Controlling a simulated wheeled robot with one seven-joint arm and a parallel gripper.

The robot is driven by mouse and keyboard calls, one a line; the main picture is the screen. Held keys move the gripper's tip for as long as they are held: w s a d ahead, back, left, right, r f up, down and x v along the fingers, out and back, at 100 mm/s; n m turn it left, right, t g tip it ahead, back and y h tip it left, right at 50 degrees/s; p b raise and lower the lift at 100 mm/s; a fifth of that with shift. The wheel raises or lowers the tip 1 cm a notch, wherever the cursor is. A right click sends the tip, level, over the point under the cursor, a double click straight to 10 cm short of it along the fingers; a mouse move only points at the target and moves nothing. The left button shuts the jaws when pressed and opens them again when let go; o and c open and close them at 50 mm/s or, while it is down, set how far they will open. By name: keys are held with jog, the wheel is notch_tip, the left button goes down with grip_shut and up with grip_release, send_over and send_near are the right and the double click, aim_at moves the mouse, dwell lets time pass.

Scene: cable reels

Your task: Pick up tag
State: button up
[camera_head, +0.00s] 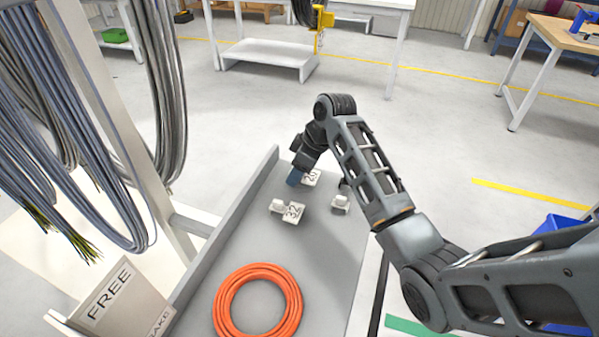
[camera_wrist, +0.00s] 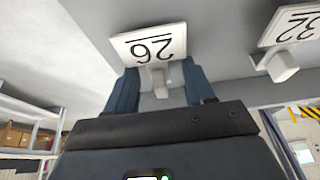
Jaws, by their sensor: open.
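A white tag with black digits that seem to read 26 (camera_wrist: 150,44) lies on the grey tray in the wrist view, with a pale block-like stem below it. My gripper (camera_wrist: 160,72) is open, its two blue fingers on either side of that stem; I cannot tell whether they touch it. In the head view this tag (camera_head: 312,178) is partly hidden behind my gripper (camera_head: 297,177). A second white tag marked 32 (camera_head: 290,211) lies nearer; it also shows at the right of the wrist view (camera_wrist: 298,26). A third white tag (camera_head: 340,203) lies to the right, its face unclear.
An orange cable coil (camera_head: 258,300) lies on the near part of the grey tray (camera_head: 215,258). Grey cables (camera_head: 95,120) hang on a rack at the left. A sign reading FREE (camera_head: 115,298) stands at lower left.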

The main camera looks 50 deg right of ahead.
jog(key=shift+c, duration=0.3)
grip_shut()
jog(key=shift+r, duration=0.1)
jog(key=shift+r, duration=0.3)
notch_tip(320, 180, up, 3)
jog(key=shift+f, duration=0.1)
jog(key=s+d+r+b, duration=0.1)
jog(key=s+d+r, duration=0.5)
jog(key=d, duration=0.3)
jog(key=shift+s+d+r+b, duration=0.15)
jog(key=shift+d+r+b, duration=0.25)
jog(key=shift+r, duration=0.3)
